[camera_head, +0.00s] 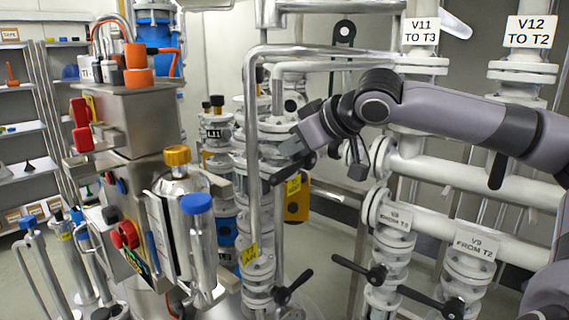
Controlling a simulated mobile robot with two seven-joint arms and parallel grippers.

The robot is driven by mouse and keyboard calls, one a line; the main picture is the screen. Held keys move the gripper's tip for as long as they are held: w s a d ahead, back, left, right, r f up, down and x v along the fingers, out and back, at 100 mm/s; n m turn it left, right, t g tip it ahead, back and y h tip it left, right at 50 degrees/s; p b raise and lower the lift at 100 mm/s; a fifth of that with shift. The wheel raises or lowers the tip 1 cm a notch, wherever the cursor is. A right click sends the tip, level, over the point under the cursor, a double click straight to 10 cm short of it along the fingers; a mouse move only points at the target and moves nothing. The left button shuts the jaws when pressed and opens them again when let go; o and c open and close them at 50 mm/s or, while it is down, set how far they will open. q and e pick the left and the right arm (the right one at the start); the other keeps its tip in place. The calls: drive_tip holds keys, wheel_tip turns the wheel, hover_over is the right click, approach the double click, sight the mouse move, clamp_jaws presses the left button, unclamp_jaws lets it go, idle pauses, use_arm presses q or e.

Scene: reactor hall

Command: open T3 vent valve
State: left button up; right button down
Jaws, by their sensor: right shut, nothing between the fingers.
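No label that I can read names a T3 vent valve, so I cannot tell which valve it is. A white sign "V11 TO T3" (421,31) hangs on the white pipework at upper right. My right arm comes in from the right, and its gripper (287,163) is at the white flanged pipe column (258,135) in the middle. The gripper is shut with nothing in it. Dark bar-like parts overlap there, and I cannot tell whether it touches a handle. A yellow-orange tagged part (297,203) hangs just below it. My left gripper is not in view.
Black lever handles (361,269) sit on the lower valves, near a "FROM T2" sign (474,245). A metal unit with red and blue fittings (128,120) and a blue-capped cylinder (197,235) stand at left. Shelves (22,127) line the far left wall.

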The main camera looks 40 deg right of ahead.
sight(276, 176)
drive_tip(key=shift+w+d+f, duration=0.1)
drive_tip(key=shift+w+f, duration=0.3)
drive_tip(key=shift+f, duration=0.45)
drive_tip(key=shift+w+f, duration=0.45)
drive_tip(key=shift+f, duration=0.35)
drive_tip(key=shift+w+d+f, duration=0.1)
drive_tip(key=shift+w+f, duration=0.3)
drive_tip(key=shift+f, duration=0.45)
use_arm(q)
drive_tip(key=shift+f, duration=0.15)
use_arm(e)
drive_tip(key=shift+f, duration=0.1)
drive_tip(key=shift+f+b, duration=0.15)
drive_tip(key=shift+b, duration=0.15)
drive_tip(key=shift+a, duration=0.15)
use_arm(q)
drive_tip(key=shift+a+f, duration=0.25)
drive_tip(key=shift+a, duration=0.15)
use_arm(e)
drive_tip(key=shift+f, duration=0.15)
